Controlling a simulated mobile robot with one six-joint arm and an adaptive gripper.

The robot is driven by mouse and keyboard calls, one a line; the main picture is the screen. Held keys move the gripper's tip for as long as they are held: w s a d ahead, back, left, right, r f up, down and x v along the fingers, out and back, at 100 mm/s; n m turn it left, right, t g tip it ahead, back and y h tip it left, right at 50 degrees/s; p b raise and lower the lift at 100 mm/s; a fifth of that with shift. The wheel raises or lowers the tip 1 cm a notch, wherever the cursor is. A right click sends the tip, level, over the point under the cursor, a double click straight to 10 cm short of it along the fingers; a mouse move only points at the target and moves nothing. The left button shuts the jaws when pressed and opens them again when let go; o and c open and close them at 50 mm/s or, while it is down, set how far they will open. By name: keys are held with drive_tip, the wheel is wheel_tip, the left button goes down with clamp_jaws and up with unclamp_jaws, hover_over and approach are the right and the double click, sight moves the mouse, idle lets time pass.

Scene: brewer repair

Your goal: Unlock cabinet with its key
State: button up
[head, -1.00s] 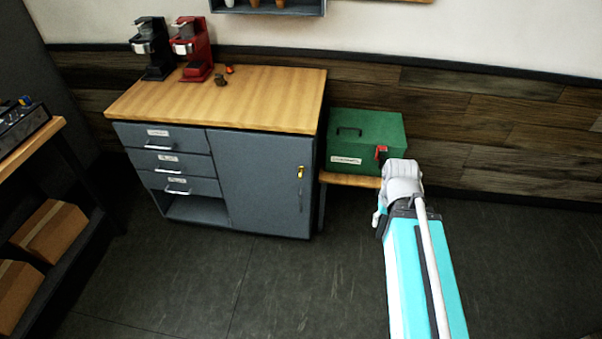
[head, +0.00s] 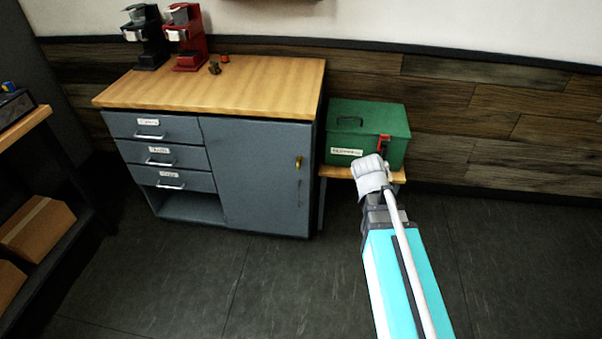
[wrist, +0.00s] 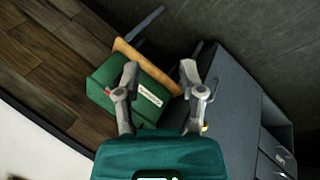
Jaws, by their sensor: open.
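The grey cabinet (head: 250,175) stands against the wall with its door closed. A small yellow, key-like piece (head: 298,162) is on the upper right of the door, above the handle. I cannot tell whether it is a key or only the lock. In the wrist view a yellow spot (wrist: 205,128) shows beside the right finger, and the cabinet (wrist: 232,105) fills the right side, tilted. My gripper (wrist: 159,70) is open, with nothing between its fingers. It is apart from the yellow piece.
A green toolbox (head: 365,125) with a red latch sits on a low wooden stand right of the cabinet, near my arm. Black (head: 148,40) and red (head: 186,40) brewers stand on the cabinet top. A shelf with boxes (head: 38,225) is at left. The floor ahead is clear.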

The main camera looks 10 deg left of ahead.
drive_tip(key=w+a+f+n+t+h+b, duration=0.2)
drive_tip(key=w+a+f+n+t+b, duration=0.1)
drive_tip(key=w+f+n+b, duration=0.4)
drive_tip(key=n+t+y+b, duration=0.5)
drive_tip(key=n+t+b, duration=0.6)
drive_tip(key=n+b, duration=1.25)
approach(299, 162)
drive_tip(key=s+f+m+b, duration=0.1)
drive_tip(key=s+f+m, duration=0.1)
drive_tip(key=shift+a+n, duration=0.1)
drive_tip(key=shift+n, duration=0.15)
drive_tip(key=shift+w, duration=0.1)
drive_tip(key=w, duration=1.3)
drive_tip(key=shift+w+d, duration=0.3)
drive_tip(key=shift+c, duration=0.2)
clamp_jaws()
